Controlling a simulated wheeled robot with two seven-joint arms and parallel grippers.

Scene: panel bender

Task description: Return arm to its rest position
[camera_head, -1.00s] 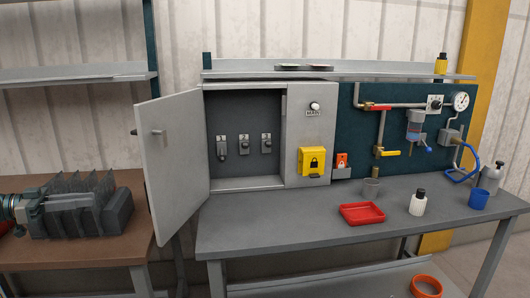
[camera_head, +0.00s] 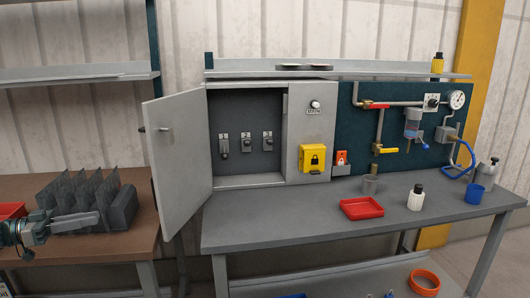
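My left gripper (camera_head: 88,222) comes in from the left edge, in front of the dark finned rack (camera_head: 118,205) on the brown table. Its fingers are seen edge-on and close together, so I cannot tell whether they are shut; I see nothing held. My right gripper is not in view. The grey cabinet (camera_head: 305,135) stands on the bench with its door (camera_head: 182,160) swung open to the left. Inside are three switches (camera_head: 246,143). A yellow lock box (camera_head: 314,158) is on the cabinet front.
The grey bench (camera_head: 270,235) holds a red tray (camera_head: 361,208), a white bottle (camera_head: 416,198), a blue cup (camera_head: 476,193) and a metal cup (camera_head: 370,184). The open door juts out between the brown table (camera_head: 120,242) and the bench.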

